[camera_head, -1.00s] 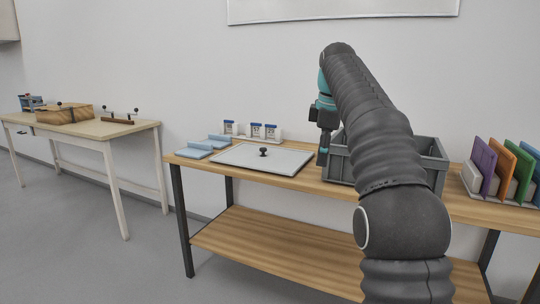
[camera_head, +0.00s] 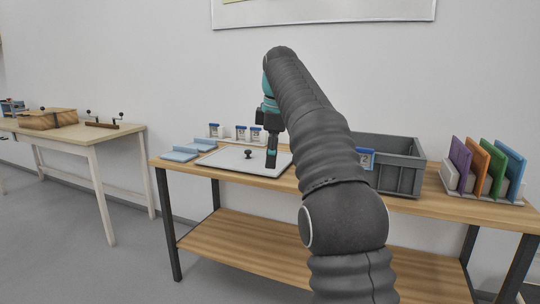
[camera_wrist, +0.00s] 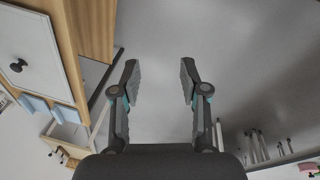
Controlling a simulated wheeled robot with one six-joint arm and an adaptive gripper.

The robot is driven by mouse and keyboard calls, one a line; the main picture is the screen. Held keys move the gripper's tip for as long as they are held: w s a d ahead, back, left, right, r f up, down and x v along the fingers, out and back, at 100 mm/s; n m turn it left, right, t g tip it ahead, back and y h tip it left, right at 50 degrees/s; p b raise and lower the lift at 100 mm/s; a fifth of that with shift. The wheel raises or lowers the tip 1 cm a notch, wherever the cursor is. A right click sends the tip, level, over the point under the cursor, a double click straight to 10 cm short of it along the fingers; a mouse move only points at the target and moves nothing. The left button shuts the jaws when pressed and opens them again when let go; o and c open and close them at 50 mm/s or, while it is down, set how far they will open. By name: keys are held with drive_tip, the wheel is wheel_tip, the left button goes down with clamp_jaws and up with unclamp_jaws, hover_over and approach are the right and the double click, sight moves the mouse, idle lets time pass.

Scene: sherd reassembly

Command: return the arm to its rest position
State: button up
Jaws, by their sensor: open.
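My gripper (camera_head: 271,151) hangs at the end of my raised arm, in front of the right part of the white board on the wooden table in the head view. In the wrist view my gripper (camera_wrist: 159,82) is open, with its two fingers wide apart and nothing between them. Grey floor shows beyond the fingers. My arm's dark links cover part of the table and the left side of the grey crate.
The wooden table (camera_head: 420,204) bears a white board (camera_head: 222,160) with a black knob, light blue pads (camera_head: 180,155), a grey crate (camera_head: 403,160) with a blue label, and a rack of coloured panels (camera_head: 497,172). A second table (camera_head: 75,135) stands left. Floor between them is clear.

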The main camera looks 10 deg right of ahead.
wheel_tip(320, 180, down, 10)
drive_tip(key=m, duration=0.9)
drive_tip(key=s+f+m+t, duration=0.1)
drive_tip(key=s+f+m, duration=0.1)
drive_tip(key=s, duration=1)
drive_tip(key=s+f+m+t, duration=0.1)
drive_tip(key=s+f, duration=0.4)
drive_tip(key=s, duration=0.7)
drive_tip(key=s+f+m+t, duration=0.1)
drive_tip(key=s+f+m, duration=0.2)
drive_tip(key=s, duration=0.9)
drive_tip(key=shift+f+t+h, duration=0.3)
drive_tip(key=shift+f+t, duration=0.1)
drive_tip(key=shift+f, duration=0.15)
